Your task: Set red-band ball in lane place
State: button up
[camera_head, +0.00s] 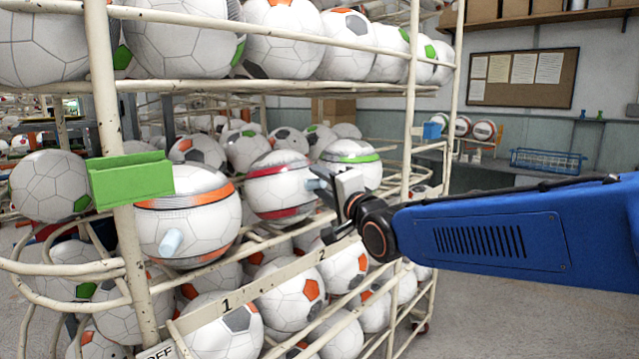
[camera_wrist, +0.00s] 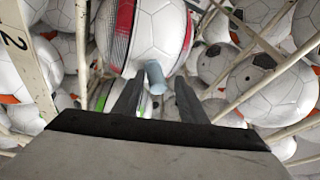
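The red-band ball (camera_head: 281,178) is white with red bands and rests on the rack's middle level, between the orange-band ball (camera_head: 188,217) and the green-band ball (camera_head: 352,160). A pale blue peg (camera_head: 314,184) sticks out from it toward my gripper (camera_head: 330,190). In the wrist view the red-band ball (camera_wrist: 158,35) fills the top middle, and its peg (camera_wrist: 155,77) lies between the lines of my two dark fingers (camera_wrist: 158,92). The fingers are apart, with a gap on each side of the peg. My gripper is open and holds nothing.
A front rail (camera_head: 275,280) carries the numbers 1 and 2. A cream rack post (camera_head: 110,150) with a green block (camera_head: 131,179) stands at left. Plain balls fill the shelves above and below. Rack bars run close to my fingers. Floor is free at lower right.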

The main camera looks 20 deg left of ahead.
jog(key=v, duration=1.1)
jog(key=shift+s, duration=0.1)
jog(key=d+f+n+g+h, duration=0.1)
jog(key=d+f+h, duration=0.5)
jog(key=d, duration=0.8)
jog(key=d+f+n+h, duration=0.1)
jog(key=d+f+h, duration=0.3)
jog(key=d+f, duration=0.7)
jog(key=s+d+f+n+g+h, duration=0.1)
jog(key=s+d+f, duration=0.4)
jog(key=s+d, duration=0.5)
jog(key=s+d+f+n+g+h, duration=0.2)
jog(key=s+d+f+g, duration=0.3)
jog(key=s+d, duration=0.6)
jog(key=shift+s+d+f+g+h, duration=0.2)
jog(key=shift+s+f+g+h, duration=0.1)
jog(key=shift+s+f+h, duration=0.25)
jog(key=shift+w, duration=0.15)
